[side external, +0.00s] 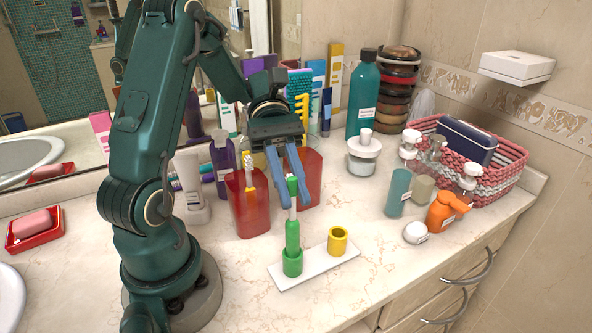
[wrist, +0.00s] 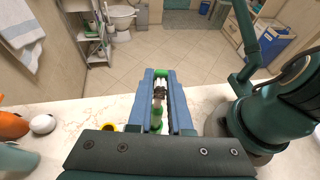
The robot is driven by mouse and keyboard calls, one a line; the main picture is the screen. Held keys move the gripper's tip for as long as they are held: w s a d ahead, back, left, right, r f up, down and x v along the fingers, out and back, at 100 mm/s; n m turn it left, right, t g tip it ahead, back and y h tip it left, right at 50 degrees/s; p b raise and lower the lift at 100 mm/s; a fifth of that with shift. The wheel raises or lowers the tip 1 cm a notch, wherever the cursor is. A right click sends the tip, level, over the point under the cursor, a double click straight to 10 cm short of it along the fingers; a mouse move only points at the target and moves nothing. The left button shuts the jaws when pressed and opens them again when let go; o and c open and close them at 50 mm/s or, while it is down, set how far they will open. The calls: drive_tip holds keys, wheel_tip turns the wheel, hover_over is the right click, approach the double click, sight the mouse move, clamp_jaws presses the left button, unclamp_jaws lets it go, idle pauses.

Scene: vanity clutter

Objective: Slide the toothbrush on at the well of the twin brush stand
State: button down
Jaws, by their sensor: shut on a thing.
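My gripper (side external: 294,200) is shut on the green and white toothbrush (side external: 292,233), with its blue fingers pointing down on either side of the brush's upper part. The brush is upright. Its lower end is at the mouth of the green well (side external: 292,264) of the twin brush stand (side external: 318,268); how deep it sits inside I cannot tell. The stand's yellow well (side external: 337,240) is empty, to the right. In the wrist view the brush (wrist: 157,118) shows between the fingers (wrist: 160,80), and a bit of yellow well (wrist: 108,127) shows to the left.
Red cups (side external: 249,206) stand close behind the gripper, one holding a yellow brush. An orange bottle (side external: 440,212), a white round jar (side external: 415,232) and a teal bottle (side external: 398,192) stand to the right. A woven basket (side external: 500,177) is behind them. The counter in front of the stand is clear.

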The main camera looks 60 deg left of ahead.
drive_tip(key=shift+f, duration=1.2)
drive_tip(key=c, duration=0.8)
unclamp_jaws()
drive_tip(key=shift+o, duration=0.2)
drive_tip(key=shift+v, duration=2.55)
drive_tip(key=shift+x, duration=2.65)
drive_tip(key=shift+a+r, duration=0.1)
drive_tip(key=shift+r, duration=0.55)
drive_tip(key=shift+f, duration=0.1)
